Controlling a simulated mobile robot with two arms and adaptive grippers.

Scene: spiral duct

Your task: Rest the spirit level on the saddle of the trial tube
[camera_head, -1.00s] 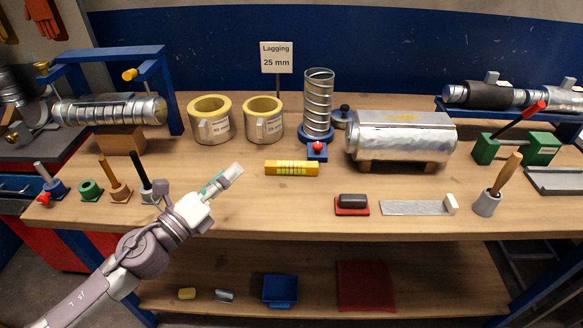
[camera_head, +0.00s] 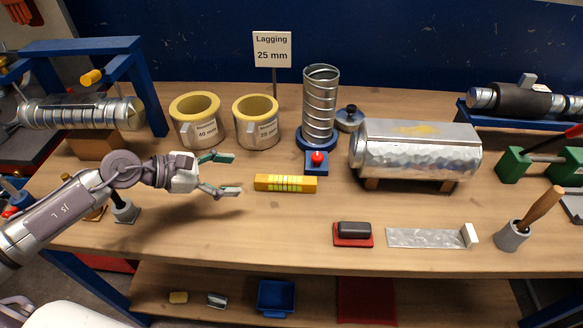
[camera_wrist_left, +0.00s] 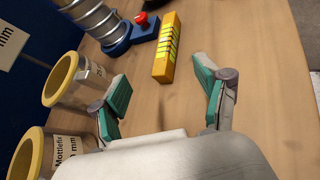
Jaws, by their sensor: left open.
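The spirit level (camera_head: 285,183) is a yellow bar with bright vial marks, lying flat on the bench near the middle; the left wrist view also shows it (camera_wrist_left: 167,48), beyond the fingertips. My left gripper (camera_head: 228,174) is open and empty, just left of the level's left end, apart from it. Its two green-padded fingers show in the left wrist view (camera_wrist_left: 163,86). A large silver tube (camera_head: 415,158) with a flat-looking top rests on wooden supports right of the level. No label shows which tube is the trial tube. My right gripper is not in view.
Two yellow-rimmed lagging pieces (camera_head: 194,128) stand behind my left gripper. An upright spiral duct (camera_head: 320,105) and a red-buttoned blue block (camera_head: 316,166) stand behind the level. A dark block on a red pad (camera_head: 353,236) lies in front right. Bench in front of the level is clear.

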